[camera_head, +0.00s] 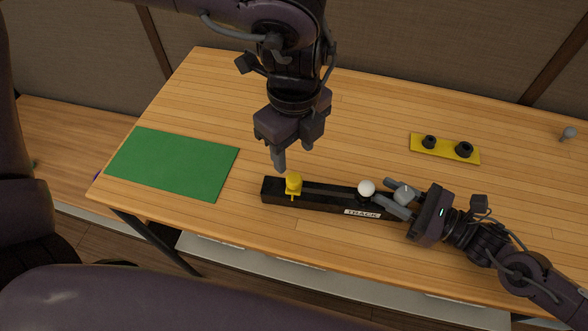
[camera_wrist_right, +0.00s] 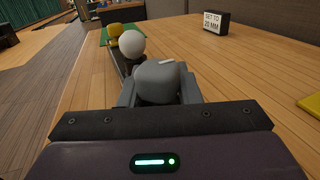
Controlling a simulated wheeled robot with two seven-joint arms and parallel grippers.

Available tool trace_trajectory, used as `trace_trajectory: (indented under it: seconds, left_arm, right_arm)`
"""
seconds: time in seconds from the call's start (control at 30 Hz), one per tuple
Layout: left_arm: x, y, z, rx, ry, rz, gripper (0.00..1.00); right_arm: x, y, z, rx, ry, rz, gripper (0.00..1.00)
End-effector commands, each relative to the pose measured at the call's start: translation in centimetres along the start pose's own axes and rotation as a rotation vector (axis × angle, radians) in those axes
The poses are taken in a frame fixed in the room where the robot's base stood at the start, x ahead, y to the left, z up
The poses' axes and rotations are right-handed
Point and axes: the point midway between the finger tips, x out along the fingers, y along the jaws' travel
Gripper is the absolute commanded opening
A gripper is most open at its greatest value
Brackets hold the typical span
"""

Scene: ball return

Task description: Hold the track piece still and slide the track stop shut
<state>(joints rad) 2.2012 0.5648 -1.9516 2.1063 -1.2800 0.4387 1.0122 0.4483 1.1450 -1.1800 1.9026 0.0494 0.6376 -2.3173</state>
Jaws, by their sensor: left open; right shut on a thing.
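The track piece (camera_head: 330,199) is a long dark bar with a white TRACK label, lying on the table. The yellow track stop (camera_head: 293,186) sits near its left end and also shows in the right wrist view (camera_wrist_right: 116,31). A white ball (camera_head: 366,188) rests on the track right of the stop; it also shows in the right wrist view (camera_wrist_right: 131,44). My left gripper (camera_head: 294,156) is open and empty, pointing down just behind the stop. My right gripper (camera_head: 388,197) is shut on the track piece's right end, where a grey rounded part (camera_wrist_right: 157,82) sits between the fingers.
A green mat (camera_head: 172,163) lies at the table's left. A yellow plate (camera_head: 444,149) with two black knobs lies behind my right arm. A small grey knobbed thing (camera_head: 569,133) stands at the far right. A "SET TO 20 MM" sign (camera_wrist_right: 216,22) shows in the right wrist view.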

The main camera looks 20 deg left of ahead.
Motion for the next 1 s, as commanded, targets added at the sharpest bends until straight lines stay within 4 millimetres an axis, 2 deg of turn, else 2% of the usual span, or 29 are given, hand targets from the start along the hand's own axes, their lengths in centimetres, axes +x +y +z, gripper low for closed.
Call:
trace_trajectory:
  seconds: [0.1, 0.33, 0.5, 0.77, 0.87, 1.0]
  left_arm:
    - [2.6, 0.1, 0.0, 0.002, 0.0, 0.005, 0.49]
    - [6.2, 0.0, -0.1, 0.002, 0.0, 0.002, 0.49]
    - [7.3, 0.0, 0.0, 0.001, 0.001, -0.001, 0.49]
    - [7.4, 0.0, 0.0, 0.002, 0.0, -0.001, 0.49]
    - [7.4, 0.0, 0.0, 0.002, 0.0, -0.001, 0.39]
    - [7.4, 0.0, 0.0, 0.002, 0.001, -0.001, 0.21]
  right_arm:
    - [0.0, 0.0, 0.0, 0.0, -0.001, 0.0, 0.01]
    - [0.0, 0.0, 0.0, 0.0, -0.001, 0.0, 0.01]
    - [0.0, 0.0, 0.0, 0.0, 0.0, 0.0, 0.01]
    - [0.0, 0.0, 0.0, 0.0, 0.0, 0.0, 0.01]
    - [0.0, 0.0, 0.0, 0.0, 0.0, 0.0, 0.01]
    - [0.0, 0.0, 0.0, 0.0, 0.0, 0.0, 0.01]
